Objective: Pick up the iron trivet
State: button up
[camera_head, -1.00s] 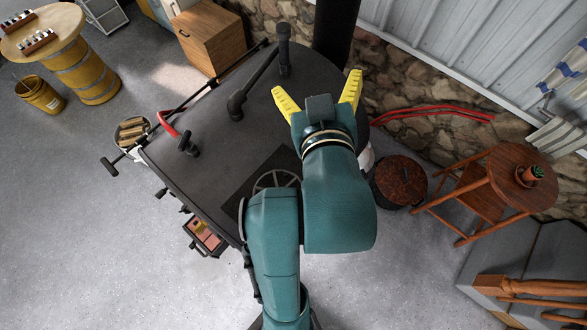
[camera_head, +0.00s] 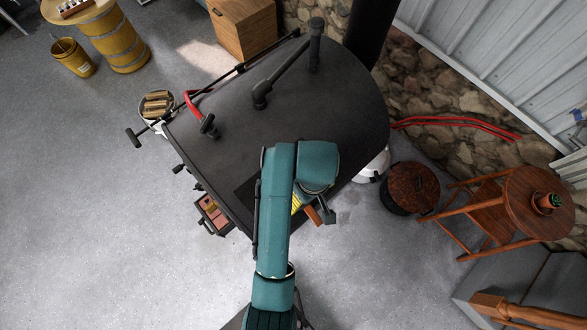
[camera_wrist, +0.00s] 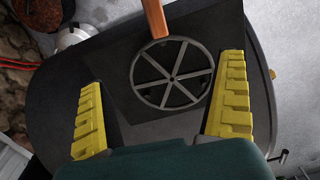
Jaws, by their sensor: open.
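The iron trivet (camera_wrist: 172,77) is a dark spoked ring with a wooden handle (camera_wrist: 153,20). In the wrist view it lies on a dark square plate on the stove top, handle toward the top edge. My gripper (camera_wrist: 162,72) is open, its yellow fingers left and right of the ring in the picture, the ring nearer the right one. I cannot tell the height between them. In the head view my arm hides the ring; only the handle (camera_head: 312,215) shows by a yellow finger (camera_head: 297,203).
The black stove top (camera_head: 215,165) carries an angled pipe handle (camera_head: 285,75) and a red-handled piece (camera_head: 198,112) at the left. A stovepipe (camera_head: 370,35) rises behind. A lidded round drum (camera_head: 410,185) and a wooden stool (camera_head: 535,205) stand right.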

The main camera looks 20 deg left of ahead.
jog(key=b, duration=0.2)
send_over(307, 207)
notch_tip(307, 207, down, 7)
jog(key=shift+w+r, duration=0.15)
jog(key=shift+r, duration=0.05)
notch_tip(307, 207, down, 6)
jog(key=shift+p, duration=1)
grip_shut()
